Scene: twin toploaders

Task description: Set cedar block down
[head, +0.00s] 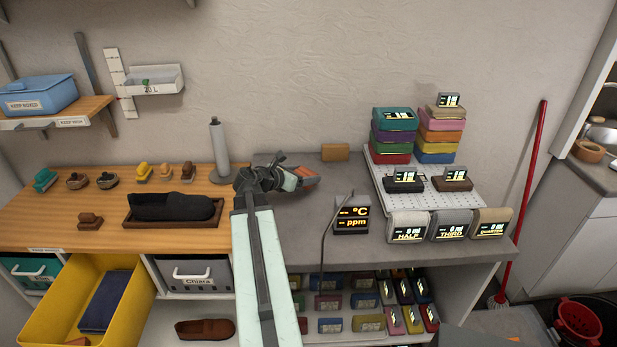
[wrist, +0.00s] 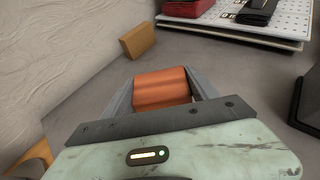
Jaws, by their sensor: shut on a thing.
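My gripper (head: 302,177) is over the grey counter, at the end of my arm. It is shut on an orange-brown wooden block, likely the cedar block (wrist: 161,88), which sits between the two grey fingers in the wrist view. The block's orange end (head: 308,182) also shows at the gripper's tip in the head view. I cannot tell whether its underside touches the counter. A tan block (head: 335,152) lies apart on the counter near the wall; it also shows in the wrist view (wrist: 138,40).
A white perforated board (head: 425,196) with stacked coloured blocks stands to the right. A grey cylinder (head: 219,150) and a shoe tray (head: 172,222) stand on the wooden top at left. Grey counter (head: 300,235) around the gripper is clear.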

